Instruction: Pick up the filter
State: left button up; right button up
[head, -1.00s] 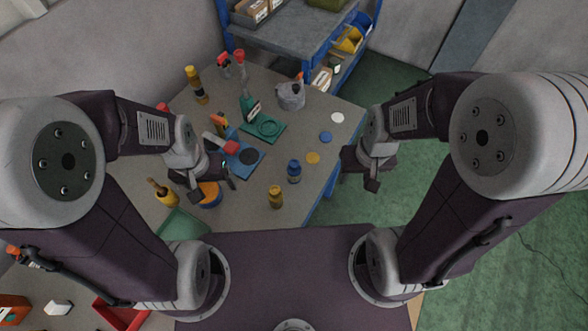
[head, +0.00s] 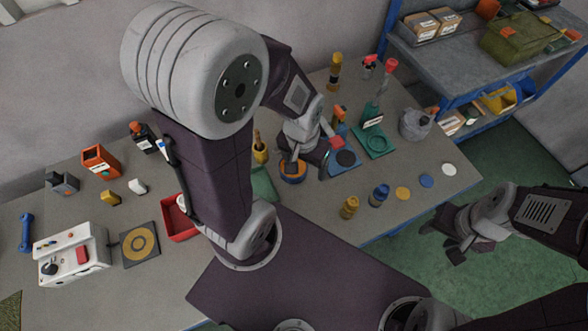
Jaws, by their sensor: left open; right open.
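I cannot tell for certain which object is the filter. My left gripper (head: 308,162) is open, low over the table beside a round orange and blue item (head: 291,172), partly hidden by my arm. Just to its right are a blue square pad (head: 343,161) with a dark disc and a green pad (head: 374,145) carrying a green stand. A blue cylinder (head: 379,196) and a yellow one (head: 349,207) stand upright near the table edge. My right gripper (head: 462,243) is open and empty over the green floor, away from the table.
A grey jug (head: 415,124) and a blue-framed shelf (head: 470,55) stand at back right. Flat discs lie near the right edge.

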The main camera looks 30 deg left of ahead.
aim_at(380, 194)
jog(key=i+l+u, duration=0.1)
jog(key=l+u, duration=0.25)
jog(key=u, duration=0.15)
jog(key=l+u, duration=0.75)
jog(key=u, duration=0.2)
jog(key=k+l+u, duration=0.1)
jog(key=l+u, duration=0.25)
jog(key=u, duration=0.15)
jog(key=k+l+u, duration=0.2)
jog(key=u, duration=0.25)
jog(key=l, duration=0.15)
